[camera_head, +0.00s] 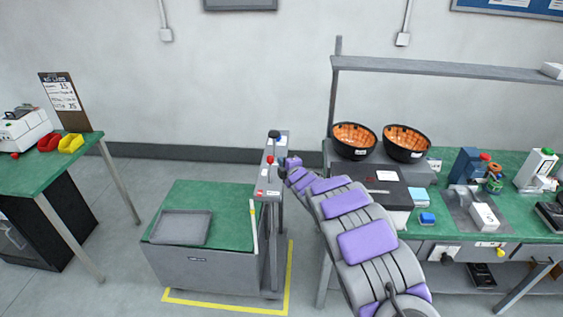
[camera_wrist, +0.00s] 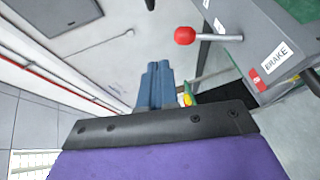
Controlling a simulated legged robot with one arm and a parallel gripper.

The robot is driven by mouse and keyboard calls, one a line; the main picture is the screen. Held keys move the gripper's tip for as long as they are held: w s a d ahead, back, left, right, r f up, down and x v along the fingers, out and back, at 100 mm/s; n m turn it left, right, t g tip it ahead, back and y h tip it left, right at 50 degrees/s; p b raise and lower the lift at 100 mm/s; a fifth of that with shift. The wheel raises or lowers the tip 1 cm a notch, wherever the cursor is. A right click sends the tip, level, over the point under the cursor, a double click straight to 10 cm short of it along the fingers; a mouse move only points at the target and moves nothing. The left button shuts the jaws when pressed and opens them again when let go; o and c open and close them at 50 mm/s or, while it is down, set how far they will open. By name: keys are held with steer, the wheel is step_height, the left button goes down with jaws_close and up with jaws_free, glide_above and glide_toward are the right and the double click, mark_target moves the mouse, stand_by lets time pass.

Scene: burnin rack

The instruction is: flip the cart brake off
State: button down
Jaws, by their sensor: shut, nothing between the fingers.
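The cart (camera_head: 205,270) has a green top and stands on the floor inside a yellow outline. A grey panel (camera_head: 273,179) rises along its right side. A lever with a red ball knob (camera_head: 269,160) stands on this panel, with a black knob (camera_head: 274,134) behind it. In the wrist view the red-knobbed lever (camera_wrist: 184,35) sticks out beside a white label reading BRAKE (camera_wrist: 276,55). My gripper (camera_head: 292,162) is just right of the panel; its blue fingers (camera_wrist: 157,66) are together and empty. They appear apart from the red knob.
A grey tray (camera_head: 181,227) lies on the cart. The right workbench (camera_head: 450,229) carries two black bowls, a dark box and other equipment close to my arm. A green table (camera_head: 35,174) stands at left. Floor between it and the cart is free.

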steer(key=s+d+r, duration=0.2)
steer(key=s, duration=0.1)
steer(key=shift+s+d, duration=0.25)
steer(key=shift+d, duration=0.05)
steer(key=shift+a, duration=0.1)
